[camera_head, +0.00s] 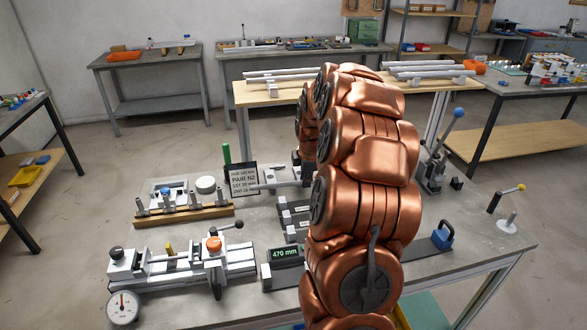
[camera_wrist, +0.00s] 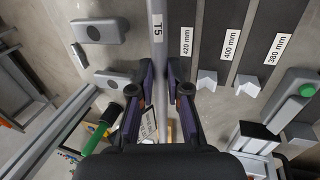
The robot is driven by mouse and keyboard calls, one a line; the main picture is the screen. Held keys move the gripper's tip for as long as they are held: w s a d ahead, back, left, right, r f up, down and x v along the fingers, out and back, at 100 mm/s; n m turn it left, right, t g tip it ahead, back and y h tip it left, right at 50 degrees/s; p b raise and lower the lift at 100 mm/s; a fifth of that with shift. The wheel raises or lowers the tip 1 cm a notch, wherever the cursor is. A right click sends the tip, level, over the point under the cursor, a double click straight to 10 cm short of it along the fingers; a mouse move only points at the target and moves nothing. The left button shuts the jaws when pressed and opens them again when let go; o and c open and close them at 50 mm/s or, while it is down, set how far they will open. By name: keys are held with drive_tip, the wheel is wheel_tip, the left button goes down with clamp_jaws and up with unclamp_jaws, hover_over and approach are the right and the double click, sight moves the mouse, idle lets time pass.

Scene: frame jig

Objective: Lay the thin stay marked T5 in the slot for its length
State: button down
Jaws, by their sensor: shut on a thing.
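The thin stay marked T5 (camera_wrist: 158,60) is a light grey rod with a white T5 tag; it runs up the middle of the wrist view. My gripper (camera_wrist: 166,90) is shut on it, one dark finger on each side. Dark strips labelled 420 mm (camera_wrist: 182,15), 400 mm (camera_wrist: 222,22) and 380 mm (camera_wrist: 262,30) lie to the right of the stay. The stay is beside the 420 mm strip, and I cannot tell its height above it. In the head view my copper arm hides the gripper and most of the strips.
A bench (camera_head: 480,245) carries a clamp fixture with an orange knob (camera_head: 214,244), a dial gauge (camera_head: 123,307), a 470 mm display (camera_head: 285,254) and a PAIR N2 card (camera_head: 243,180). A toggle lever with a blue knob (camera_head: 458,112) stands at the back right. Rods lie on a rear shelf (camera_head: 260,93).

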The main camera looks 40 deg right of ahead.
drive_tip(key=shift+w+d+r, duration=0.1)
drive_tip(key=shift+w+d, duration=0.3)
drive_tip(key=shift+w, duration=0.1)
drive_tip(key=shift+s+f, duration=0.1)
drive_tip(key=shift+f, duration=1.75)
drive_tip(key=shift+f+b, duration=0.6)
drive_tip(key=shift+f, duration=0.85)
drive_tip(key=c, duration=1.1)
unclamp_jaws()
drive_tip(key=shift+o, duration=0.2)
drive_tip(key=v, duration=1.2)
